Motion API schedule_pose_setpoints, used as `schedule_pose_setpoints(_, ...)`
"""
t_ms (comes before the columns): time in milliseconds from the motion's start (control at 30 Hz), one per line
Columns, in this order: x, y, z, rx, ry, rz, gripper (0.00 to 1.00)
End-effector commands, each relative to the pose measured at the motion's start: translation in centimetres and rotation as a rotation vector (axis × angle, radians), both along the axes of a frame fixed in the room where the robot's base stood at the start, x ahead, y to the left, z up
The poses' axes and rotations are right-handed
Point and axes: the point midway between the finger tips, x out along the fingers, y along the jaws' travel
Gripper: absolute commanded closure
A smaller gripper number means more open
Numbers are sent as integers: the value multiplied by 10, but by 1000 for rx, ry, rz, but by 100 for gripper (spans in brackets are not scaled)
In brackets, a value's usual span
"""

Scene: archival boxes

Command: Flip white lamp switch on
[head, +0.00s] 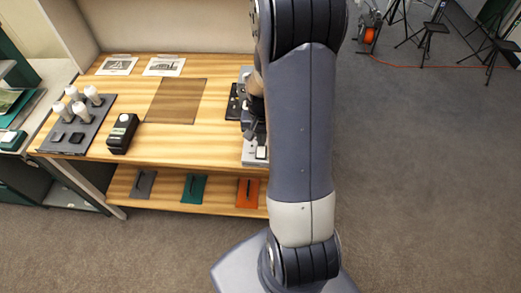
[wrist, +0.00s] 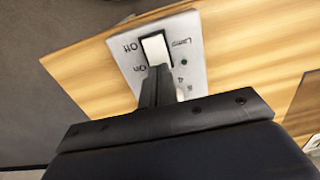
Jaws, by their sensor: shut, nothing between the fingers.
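The white lamp switch (wrist: 155,48) is a rocker in a dark frame on a light grey panel (wrist: 194,22) in the wrist view. The panel reads "Lamp", "Off" and "On" and has a small green dot. My gripper (wrist: 160,69) is shut and empty. Its fingertips overlap the end of the rocker beside "On"; I cannot tell whether they touch it. In the head view the switch (head: 262,153) shows at the tabletop's right front, just below my gripper (head: 250,135). My arm hides part of the panel.
The wooden table (head: 210,150) holds a black device (head: 122,133), a grey board (head: 96,113) with several white knobs, a brown mat (head: 176,100) and two printed sheets. The lower shelf holds grey, green and orange folders. Open carpet lies at the right.

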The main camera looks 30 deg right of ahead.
Motion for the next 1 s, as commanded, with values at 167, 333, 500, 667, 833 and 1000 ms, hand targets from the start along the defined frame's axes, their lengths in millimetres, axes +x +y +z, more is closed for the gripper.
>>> schedule_pose_setpoints(167, 0, 0, -4, 0, 0, 0, 100)
schedule_pose_setpoints(333, 0, 0, -6, 0, 0, 0, 100)
schedule_pose_setpoints(500, 0, 0, -9, 0, 0, 0, 100)
schedule_pose_setpoints(667, 0, 0, -11, 0, 0, 0, 100)
schedule_pose_setpoints(833, 0, 0, -14, 0, 0, 0, 100)
schedule_pose_setpoints(1000, 0, 0, -14, 1, 1, 0, 100)
